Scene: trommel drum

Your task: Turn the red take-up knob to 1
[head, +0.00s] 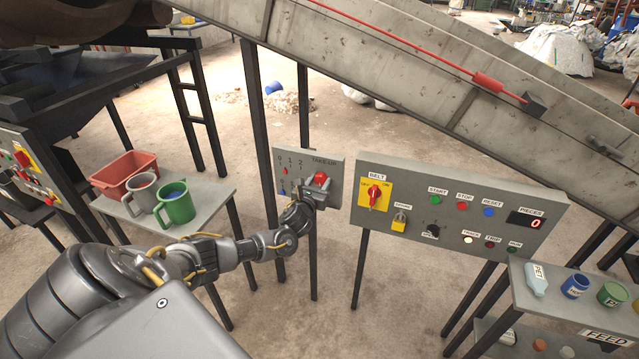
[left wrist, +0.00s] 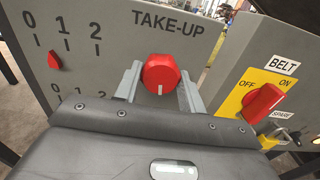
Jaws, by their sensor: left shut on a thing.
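The red take-up knob (left wrist: 160,70) is on the grey TAKE-UP panel (left wrist: 120,50); in the head view it shows (head: 320,179) at the panel's right side. My left gripper (head: 312,190) is shut on the knob, with a finger on each side in the left wrist view (left wrist: 160,88). A white line on the knob points down toward my gripper. A small red pointer (left wrist: 54,61) sits below the upper 0-1-2 scale, seemingly between 0 and 1. My gripper body partly hides a lower scale. My right gripper is not in view.
The belt panel (head: 480,205), with a red BELT switch (head: 374,196) and several buttons, stands close on the right. A shelf with a red bin (head: 125,175) and a green mug (head: 176,205) is on the left. The conveyor (head: 400,60) slopes behind.

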